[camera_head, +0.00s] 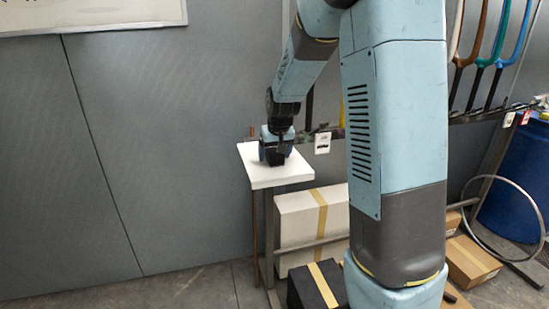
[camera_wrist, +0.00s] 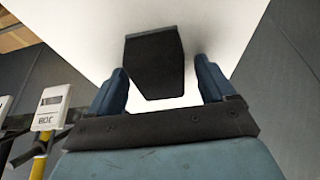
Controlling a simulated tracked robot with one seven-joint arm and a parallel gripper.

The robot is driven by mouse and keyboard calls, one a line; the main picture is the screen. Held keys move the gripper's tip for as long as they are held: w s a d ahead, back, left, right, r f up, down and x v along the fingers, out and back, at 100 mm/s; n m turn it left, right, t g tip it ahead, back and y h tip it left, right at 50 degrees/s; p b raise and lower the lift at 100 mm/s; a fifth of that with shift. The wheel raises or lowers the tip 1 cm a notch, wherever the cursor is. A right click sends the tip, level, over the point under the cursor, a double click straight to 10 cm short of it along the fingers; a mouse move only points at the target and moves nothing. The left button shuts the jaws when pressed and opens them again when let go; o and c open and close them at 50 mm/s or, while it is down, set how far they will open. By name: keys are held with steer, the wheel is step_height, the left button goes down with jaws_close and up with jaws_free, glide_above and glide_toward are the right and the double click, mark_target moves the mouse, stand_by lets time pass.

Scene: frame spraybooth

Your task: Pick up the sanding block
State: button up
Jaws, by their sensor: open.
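The sanding block (camera_wrist: 155,65) is a dark, almost black block on a white tabletop. In the wrist view it lies between and slightly beyond the two blue fingers of my gripper (camera_wrist: 160,88). The fingers are open, with a gap visible on each side of the block. In the head view my gripper (camera_head: 275,150) is low over the small white table (camera_head: 265,180), pointing down. The dark block (camera_head: 276,158) shows there only partly, close against the gripper. The head view does not show whether the fingers touch it.
A white box (camera_head: 295,225) and a black box (camera_head: 305,290) with tape stand below and beside the table. A tag (camera_wrist: 52,105) hangs left of the table in the wrist view. Grey wall panels stand behind.

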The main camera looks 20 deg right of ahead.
mark_target(273, 149)
steer(key=shift+c, duration=0.5)
steer(key=c, duration=1.1)
steer(key=shift+r, duration=0.35)
step_height(273, 149, up, 2)
steer(key=shift+r, duration=0.15)
steer(key=s+r, duration=1)
steer(key=s, duration=0.4)
